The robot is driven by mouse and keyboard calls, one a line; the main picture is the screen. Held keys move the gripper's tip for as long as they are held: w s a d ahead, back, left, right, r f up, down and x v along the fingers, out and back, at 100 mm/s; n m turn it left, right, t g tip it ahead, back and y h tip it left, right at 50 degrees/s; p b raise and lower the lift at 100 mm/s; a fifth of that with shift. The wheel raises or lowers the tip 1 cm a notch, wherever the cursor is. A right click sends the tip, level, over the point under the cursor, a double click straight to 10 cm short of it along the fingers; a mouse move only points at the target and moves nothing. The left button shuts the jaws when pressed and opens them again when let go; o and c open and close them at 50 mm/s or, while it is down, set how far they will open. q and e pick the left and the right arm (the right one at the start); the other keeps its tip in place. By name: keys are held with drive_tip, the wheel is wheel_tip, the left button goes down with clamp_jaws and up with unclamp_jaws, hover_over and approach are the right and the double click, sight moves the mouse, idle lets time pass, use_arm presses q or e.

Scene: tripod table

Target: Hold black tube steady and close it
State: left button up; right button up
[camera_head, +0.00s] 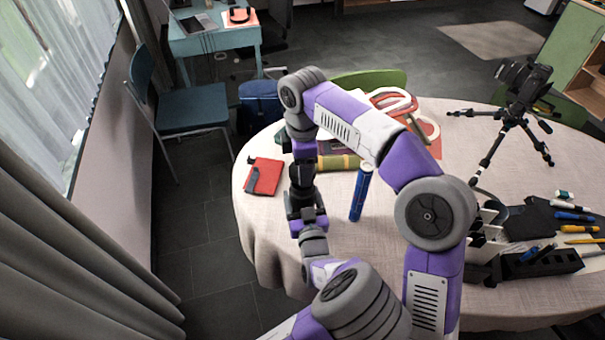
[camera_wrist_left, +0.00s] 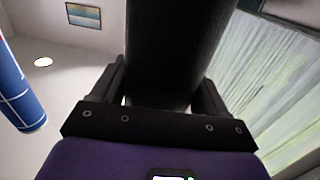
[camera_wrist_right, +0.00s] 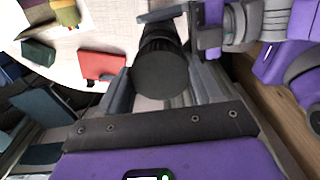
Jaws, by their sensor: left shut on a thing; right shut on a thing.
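The black tube shows in the right wrist view (camera_wrist_right: 162,72), its round dark end towards that camera, and large in the left wrist view (camera_wrist_left: 172,50). My left gripper (camera_wrist_left: 165,100) is shut around one part of it. My right gripper (camera_wrist_right: 160,95) is shut on the end part. In the head view my right gripper (camera_head: 302,178) comes down from above and my left gripper (camera_head: 304,208) sits just below it. Both are over the table's left part. The tube is mostly hidden there by the grippers. Whether the cap is fully closed cannot be told.
A blue patterned tube (camera_head: 361,192) stands upright just right of the grippers. A red notebook (camera_head: 264,176) lies left on the round table (camera_head: 385,285). Books lie behind. A camera tripod (camera_head: 510,130) and a black organiser (camera_head: 545,264) with pens are at the right.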

sight(300, 197)
drive_tip(key=shift+f, duration=0.7)
drive_tip(key=shift+f, duration=0.9)
drive_tip(key=shift+f, duration=0.5)
use_arm(q)
clamp_jaws()
use_arm(e)
drive_tip(key=m, duration=0.9)
drive_tip(key=shift+m, duration=0.4)
drive_tip(key=o, duration=1)
